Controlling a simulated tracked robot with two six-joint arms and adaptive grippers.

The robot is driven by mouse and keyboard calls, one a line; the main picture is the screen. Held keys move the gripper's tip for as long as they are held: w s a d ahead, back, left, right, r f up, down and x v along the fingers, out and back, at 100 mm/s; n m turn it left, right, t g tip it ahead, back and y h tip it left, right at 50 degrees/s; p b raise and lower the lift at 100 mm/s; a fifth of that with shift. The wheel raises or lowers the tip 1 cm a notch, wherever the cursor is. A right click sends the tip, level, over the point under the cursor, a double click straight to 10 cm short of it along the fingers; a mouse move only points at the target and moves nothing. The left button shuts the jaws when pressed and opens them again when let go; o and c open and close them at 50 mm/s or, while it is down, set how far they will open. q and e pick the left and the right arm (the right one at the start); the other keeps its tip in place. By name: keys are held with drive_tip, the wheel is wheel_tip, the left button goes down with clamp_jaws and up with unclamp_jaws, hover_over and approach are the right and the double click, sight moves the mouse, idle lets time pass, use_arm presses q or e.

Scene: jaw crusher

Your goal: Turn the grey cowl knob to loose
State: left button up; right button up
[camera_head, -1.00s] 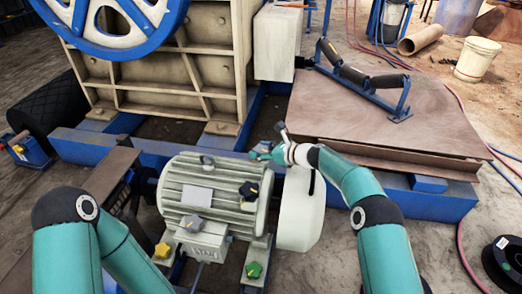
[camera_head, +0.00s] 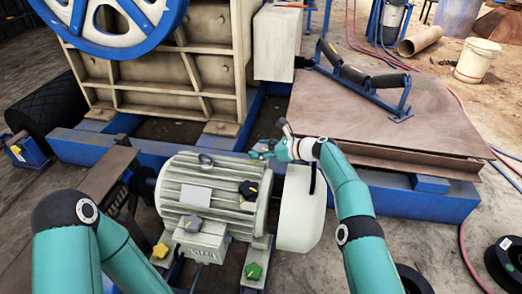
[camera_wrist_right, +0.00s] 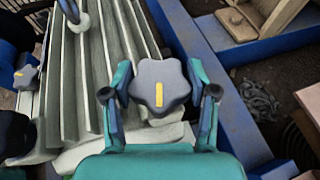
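The grey cowl knob (camera_wrist_right: 160,85) is a lobed grip with a yellow mark, in the middle of the right wrist view. The mark points towards the bottom of that picture. My right gripper (camera_wrist_right: 160,82) is open around it, with one finger close to each side; contact cannot be told. In the head view the right gripper (camera_head: 268,151) is at the far side of the motor, by the pale cowl (camera_head: 301,208), and hides the knob. My left arm shows in the head view, but its gripper cannot be seen.
The finned motor (camera_head: 215,190) carries a black knob (camera_head: 248,190) and a grey one (camera_head: 192,224). A blue beam (camera_head: 170,149) and brown plate (camera_head: 390,125) lie behind.

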drive_tip(key=o, duration=0.3)
drive_tip(key=shift+o, duration=0.2)
drive_tip(key=shift+d, duration=0.15)
drive_tip(key=v, duration=1.2)
